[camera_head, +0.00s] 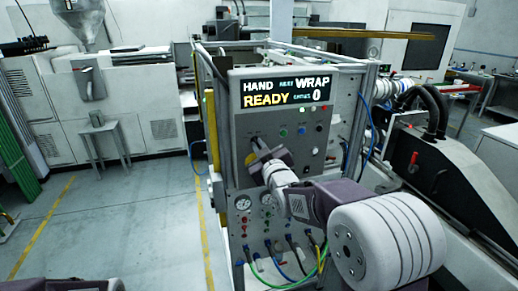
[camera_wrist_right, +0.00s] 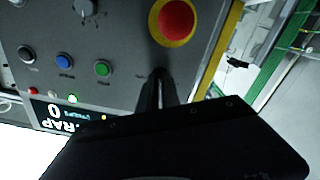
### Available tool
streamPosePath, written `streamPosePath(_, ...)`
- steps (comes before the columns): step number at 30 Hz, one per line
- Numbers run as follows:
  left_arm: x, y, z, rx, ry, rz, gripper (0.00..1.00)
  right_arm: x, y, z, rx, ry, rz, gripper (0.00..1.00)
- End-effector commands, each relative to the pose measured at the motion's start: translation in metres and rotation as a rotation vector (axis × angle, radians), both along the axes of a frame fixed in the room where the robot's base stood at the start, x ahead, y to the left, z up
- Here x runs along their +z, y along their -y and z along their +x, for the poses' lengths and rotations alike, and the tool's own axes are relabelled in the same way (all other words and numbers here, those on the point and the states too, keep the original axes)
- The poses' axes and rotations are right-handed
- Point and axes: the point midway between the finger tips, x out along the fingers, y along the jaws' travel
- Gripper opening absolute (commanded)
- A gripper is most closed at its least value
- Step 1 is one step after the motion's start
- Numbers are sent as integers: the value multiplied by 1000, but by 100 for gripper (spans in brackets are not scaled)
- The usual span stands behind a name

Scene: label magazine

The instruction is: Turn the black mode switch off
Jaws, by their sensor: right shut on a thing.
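The grey control panel (camera_head: 300,155) stands in front of me under a lit display reading HAND, WRAP and READY. My right gripper (camera_head: 254,151) reaches the panel's upper left part, below the display. In the right wrist view its dark fingers (camera_wrist_right: 160,88) are closed together against the panel, between the red emergency button and the display. The black mode switch is hidden at the fingertips; the fingers are shut on it. Its position cannot be read. My left gripper is out of view.
A red emergency button on a yellow ring (camera_wrist_right: 175,20) sits close to the fingers. Green (camera_wrist_right: 102,68) and blue (camera_wrist_right: 64,61) buttons and a grey selector knob (camera_wrist_right: 85,8) are on the same panel. Gauges (camera_head: 243,203) and hoses are below. Floor at left is clear.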

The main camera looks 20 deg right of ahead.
Motion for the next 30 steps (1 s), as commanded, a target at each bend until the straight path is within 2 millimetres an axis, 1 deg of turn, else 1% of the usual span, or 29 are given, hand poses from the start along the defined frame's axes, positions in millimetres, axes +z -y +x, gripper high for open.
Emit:
streamPosePath(1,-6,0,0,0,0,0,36,-3,0,0,0,2,-22,0)
streamPosePath(7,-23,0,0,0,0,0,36,-5,0,0,0,7,-169,0)
streamPosePath(18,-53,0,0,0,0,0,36,-4,0,0,0,18,-479,0)
streamPosePath(24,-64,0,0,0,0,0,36,-3,1,0,-1,21,-609,0)
streamPosePath(30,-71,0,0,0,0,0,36,-2,1,0,0,24,-694,0)
